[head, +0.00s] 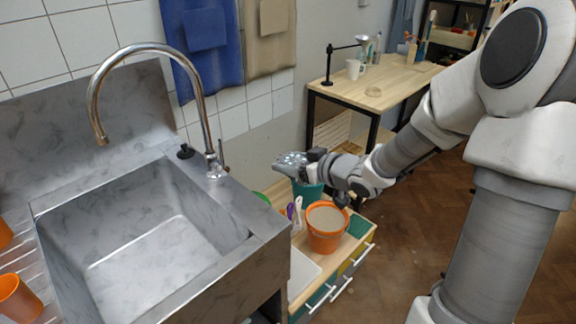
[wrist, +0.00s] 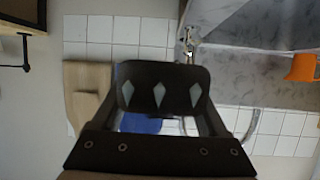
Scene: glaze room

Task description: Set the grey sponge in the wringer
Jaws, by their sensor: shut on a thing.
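My gripper (head: 306,160) is at the end of my arm, stretched to the left, right of the sink's edge. It is shut on a light grey, spotted thing (head: 288,160), which looks like the grey sponge; its outline is partly hidden by the jaws. In the wrist view my gripper (wrist: 160,95) shows as dark fingers with pale diamond shapes, and the sponge cannot be made out clearly there. A teal container (head: 308,189) stands just below my gripper, apart from it or touching; I cannot tell which. I cannot tell if it is the wringer.
An orange bucket (head: 327,238) with grey contents stands in front of the teal container on a low wooden cart. A grey sink (head: 150,245) with a curved tap (head: 205,110) is at the left. A wooden table (head: 390,88) stands behind. Orange cups (head: 18,298) sit at far left.

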